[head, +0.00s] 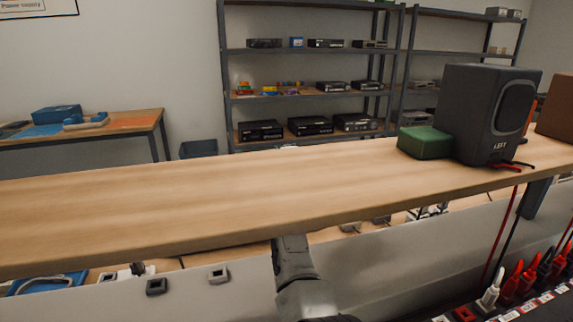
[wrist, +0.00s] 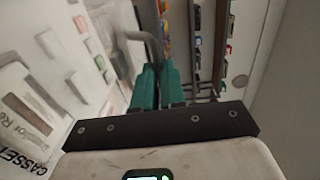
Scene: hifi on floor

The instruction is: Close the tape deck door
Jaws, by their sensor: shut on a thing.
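The wrist view shows a pale panel (wrist: 45,100) along the left, tilted and blurred, with partly cut-off lettering that reads "CASSET". It looks like the front of the tape deck. My gripper (wrist: 158,70) has teal fingers close together beside that panel. They are shut on a grey bent bar (wrist: 146,38) that curves up and left from the fingertips. I cannot tell whether this bar belongs to the deck door, or how far open the door stands. In the head view my arm goes under the wooden shelf, which hides the gripper and deck.
A long wooden shelf (head: 180,205) crosses the head view above my arm. A black speaker (head: 488,112) and a green block (head: 425,142) stand on its right end. Red and black cables hang at lower right. Metal racks (head: 310,95) with electronics stand behind.

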